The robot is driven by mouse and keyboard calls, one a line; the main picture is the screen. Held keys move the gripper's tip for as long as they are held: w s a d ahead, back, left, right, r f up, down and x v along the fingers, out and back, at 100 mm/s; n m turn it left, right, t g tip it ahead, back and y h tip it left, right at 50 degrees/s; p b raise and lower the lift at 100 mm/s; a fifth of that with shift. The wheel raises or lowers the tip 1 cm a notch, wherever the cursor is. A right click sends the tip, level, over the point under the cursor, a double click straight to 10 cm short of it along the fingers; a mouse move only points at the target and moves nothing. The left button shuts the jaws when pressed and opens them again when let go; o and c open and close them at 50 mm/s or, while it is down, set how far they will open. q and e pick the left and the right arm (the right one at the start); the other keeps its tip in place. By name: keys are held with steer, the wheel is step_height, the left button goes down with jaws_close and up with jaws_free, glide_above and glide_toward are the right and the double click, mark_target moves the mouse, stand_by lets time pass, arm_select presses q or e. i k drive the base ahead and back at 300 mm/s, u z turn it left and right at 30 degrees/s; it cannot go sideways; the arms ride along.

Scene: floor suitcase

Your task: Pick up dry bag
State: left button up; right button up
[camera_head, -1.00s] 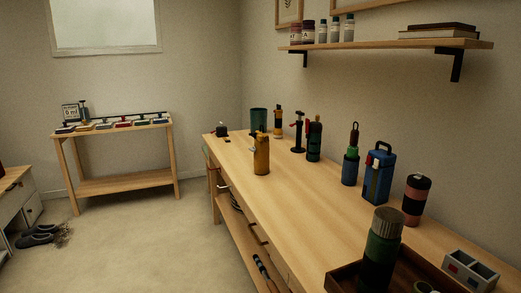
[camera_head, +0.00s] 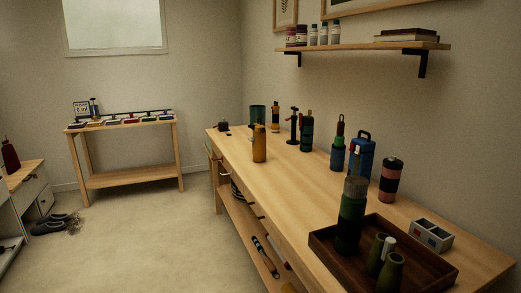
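I cannot tell for certain which object is the dry bag. A blue block-like container with a dark loop handle (camera_head: 361,156) stands upright toward the back right of the wooden bench (camera_head: 290,190). Left of it and partly against it is a slimmer blue and green item with a dark, red-marked top (camera_head: 338,155). Neither of my grippers is in view.
A dark wooden tray (camera_head: 425,265) at the near right holds a tall green bottle (camera_head: 349,220) and smaller bottles. A pink-banded black cylinder (camera_head: 390,182) and a grey divided box (camera_head: 432,235) stand behind. Shoes (camera_head: 55,223) lie on the otherwise open floor (camera_head: 130,245) at left.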

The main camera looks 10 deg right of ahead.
mark_target(259, 132)
steer(key=u, duration=0.75)
steer(key=i, duration=0.6)
steer(key=u, duration=0.6)
steer(key=i, duration=1.05)
steer(key=z, duration=0.3)
